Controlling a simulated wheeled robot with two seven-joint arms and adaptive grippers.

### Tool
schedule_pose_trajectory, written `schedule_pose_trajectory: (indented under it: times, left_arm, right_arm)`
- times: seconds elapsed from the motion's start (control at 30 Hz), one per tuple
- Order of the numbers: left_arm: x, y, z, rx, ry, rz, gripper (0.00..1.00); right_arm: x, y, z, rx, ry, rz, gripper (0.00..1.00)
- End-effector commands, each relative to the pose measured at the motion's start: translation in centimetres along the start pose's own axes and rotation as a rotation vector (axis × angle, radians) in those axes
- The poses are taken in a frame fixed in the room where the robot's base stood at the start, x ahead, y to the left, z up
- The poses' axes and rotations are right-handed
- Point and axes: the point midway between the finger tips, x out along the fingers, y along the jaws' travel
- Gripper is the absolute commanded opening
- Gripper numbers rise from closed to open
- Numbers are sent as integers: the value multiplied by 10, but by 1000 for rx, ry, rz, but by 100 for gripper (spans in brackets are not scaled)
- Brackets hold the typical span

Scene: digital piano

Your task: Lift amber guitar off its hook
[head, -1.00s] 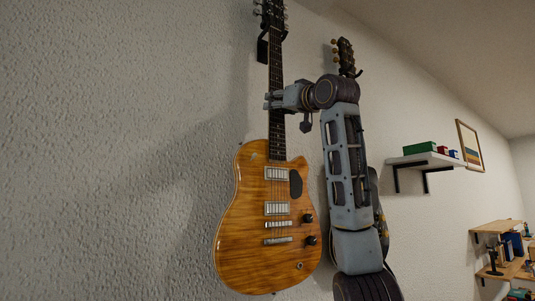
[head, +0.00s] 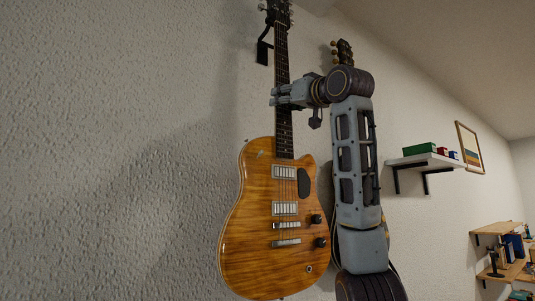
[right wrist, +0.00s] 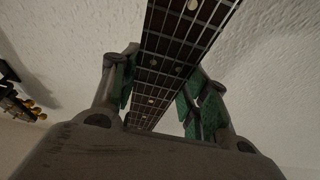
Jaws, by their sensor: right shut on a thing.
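The amber guitar (head: 262,220) hangs upright in front of the wall in the head view, its headstock (head: 278,12) at the top edge. Its black wall hook (head: 262,50) shows just left of the upper neck; I cannot tell whether the hook still touches the headstock. My right gripper (head: 276,96) is shut on the guitar's neck, about midway up. In the right wrist view the green-padded fingers of my right gripper (right wrist: 160,98) lie on both sides of the fretted neck (right wrist: 184,35). My left gripper is not in view.
A second guitar's headstock (head: 345,52) shows behind my right arm, which hides most of that guitar. The wall left of the amber guitar is bare.

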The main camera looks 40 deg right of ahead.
Motion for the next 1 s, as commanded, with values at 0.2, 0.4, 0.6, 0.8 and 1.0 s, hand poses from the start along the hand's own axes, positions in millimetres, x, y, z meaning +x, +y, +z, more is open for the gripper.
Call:
schedule_pose_trajectory:
  times: [0.2, 0.4, 0.6, 0.8, 1.0]
  left_arm:
    - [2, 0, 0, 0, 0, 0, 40]
    - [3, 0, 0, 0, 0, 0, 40]
    - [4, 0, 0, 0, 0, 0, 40]
    - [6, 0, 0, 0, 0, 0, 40]
    - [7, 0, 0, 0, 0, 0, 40]
  right_arm:
    - [-10, 0, -7, 1, 15, -1, 0]
    - [-16, 0, -9, 1, 14, -1, 0]
    - [-23, 0, -11, 1, 15, -1, 0]
    - [-30, 0, -13, 1, 14, -1, 0]
    - [-37, 0, -15, 1, 15, -1, 0]
